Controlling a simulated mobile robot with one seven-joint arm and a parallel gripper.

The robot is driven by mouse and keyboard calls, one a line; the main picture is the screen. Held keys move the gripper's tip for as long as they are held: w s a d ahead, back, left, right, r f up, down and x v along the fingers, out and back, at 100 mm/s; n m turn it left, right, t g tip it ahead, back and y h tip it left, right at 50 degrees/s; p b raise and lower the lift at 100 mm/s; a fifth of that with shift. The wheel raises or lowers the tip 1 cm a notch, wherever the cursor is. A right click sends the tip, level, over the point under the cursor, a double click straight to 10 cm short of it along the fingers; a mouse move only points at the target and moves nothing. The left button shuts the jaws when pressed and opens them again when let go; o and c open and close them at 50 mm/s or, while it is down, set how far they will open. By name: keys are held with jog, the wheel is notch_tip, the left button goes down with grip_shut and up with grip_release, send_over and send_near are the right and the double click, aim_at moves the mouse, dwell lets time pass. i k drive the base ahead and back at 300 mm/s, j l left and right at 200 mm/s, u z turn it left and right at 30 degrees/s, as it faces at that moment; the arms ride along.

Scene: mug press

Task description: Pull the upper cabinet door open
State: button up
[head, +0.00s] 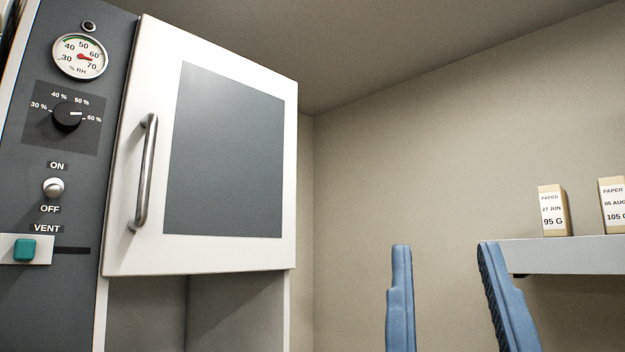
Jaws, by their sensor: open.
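The upper cabinet door (290,180) is white with a dark grey panel (225,150). It appears closed, with its right edge toward the room corner. A vertical metal bar handle (145,172) is mounted near its left edge. My gripper (445,246) is at the lower right, with two blue fingers pointing up and spread wide apart. It is open and empty, well to the right of the door and lower than the handle. Nothing covers the handle or the door in this view.
A control panel left of the door carries a gauge (83,56), a black knob (67,117), an on/off switch (53,187) and a green vent slider (25,250). A shelf (570,256) with paper boxes (553,211) is behind my gripper at right. An open recess lies below the door.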

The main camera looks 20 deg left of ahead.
aim_at(203, 181)
jog(key=u, duration=0.8)
